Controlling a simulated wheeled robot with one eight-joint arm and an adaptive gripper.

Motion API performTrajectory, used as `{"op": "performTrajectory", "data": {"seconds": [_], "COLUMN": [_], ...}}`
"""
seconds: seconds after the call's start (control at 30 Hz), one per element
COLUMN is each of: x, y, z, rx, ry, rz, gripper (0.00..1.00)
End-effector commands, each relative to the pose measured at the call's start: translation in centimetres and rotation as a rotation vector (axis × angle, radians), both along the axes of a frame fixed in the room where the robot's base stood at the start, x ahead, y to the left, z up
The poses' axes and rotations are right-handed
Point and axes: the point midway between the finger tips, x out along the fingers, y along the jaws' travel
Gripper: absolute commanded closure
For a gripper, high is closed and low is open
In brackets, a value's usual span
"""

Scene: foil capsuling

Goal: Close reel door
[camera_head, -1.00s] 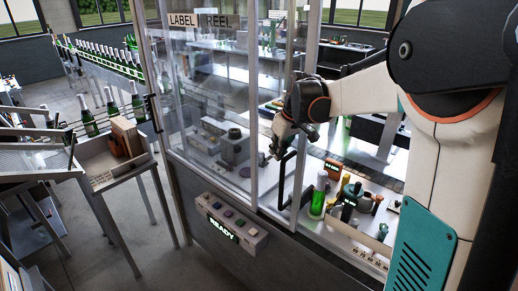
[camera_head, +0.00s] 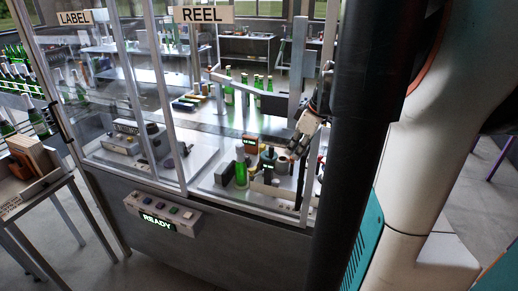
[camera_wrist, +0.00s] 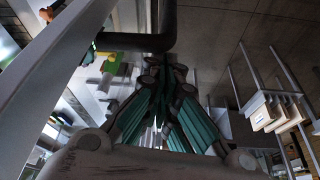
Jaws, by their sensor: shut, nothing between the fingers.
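The reel door (camera_head: 225,120) is a clear sliding pane in a light metal frame, under the REEL sign (camera_head: 205,14), in the head view. It stands across the right part of the machine front, overlapping the LABEL pane only near its left edge. My dark arm hides the right end of the opening, so I cannot tell whether a gap is left there. A black upright handle (camera_head: 303,178) is near the door's right edge. My gripper (camera_head: 297,141) is shut and empty, at the handle's upper part. In the wrist view, my gripper (camera_wrist: 166,72) is beside the dark bent handle bar (camera_wrist: 140,42).
Behind the glass are a green bottle (camera_head: 241,168) and small devices. A control box (camera_head: 162,214) reading READY juts from the machine front. A table (camera_head: 40,190) with a wooden box and more bottles stand at the left. The floor in front is open.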

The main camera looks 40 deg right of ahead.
Motion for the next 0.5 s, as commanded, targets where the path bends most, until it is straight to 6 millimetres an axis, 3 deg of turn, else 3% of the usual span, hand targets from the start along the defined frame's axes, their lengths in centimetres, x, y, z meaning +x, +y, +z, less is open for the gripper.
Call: {"op": "performTrajectory", "data": {"seconds": [0.03, 0.2, 0.5], "x": [-1.6, -5.9, -10.9], "y": [-1.1, -3.4, -5.7], "z": [0.0, 0.0, 0.0], "rx": [-0.001, -0.002, -0.001], "ry": [0.001, 0.002, 0.001], "rz": [-0.010, -0.008, -0.004], "gripper": [1.00, 1.00, 1.00]}}
